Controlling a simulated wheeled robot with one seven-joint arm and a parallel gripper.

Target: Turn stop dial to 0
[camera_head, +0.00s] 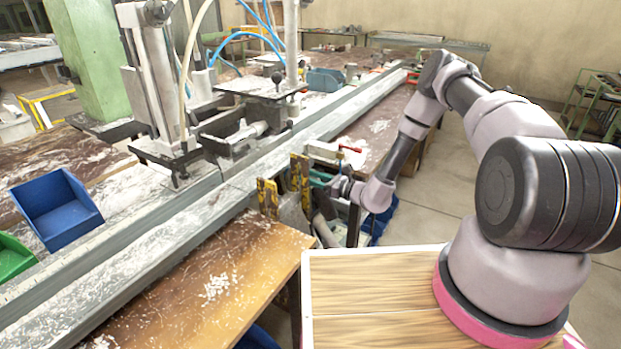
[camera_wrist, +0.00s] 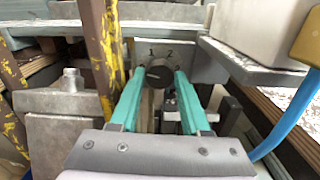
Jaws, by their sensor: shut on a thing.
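The stop dial (camera_wrist: 158,74) is a small dark round knob on a grey plate in the middle of the wrist view. The marks 1 and 2 show above it, 1 to the left and 2 to the right. I cannot read clearly where its pointer stands, and no 0 is legible. My gripper (camera_wrist: 159,78) has teal fingers, one on each side of the dial, shut on it. In the head view my gripper (camera_head: 321,177) is low at the bench's front edge, by the yellow-marked posts. The dial cannot be made out there.
Worn yellow posts (camera_wrist: 108,50) stand close left of my fingers. A grey block (camera_wrist: 265,28) overhangs at the right, with a blue hose (camera_wrist: 290,128) below. The long profile bench (camera_head: 150,240) runs behind, with a blue bin (camera_head: 58,208) at left. Open floor lies right.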

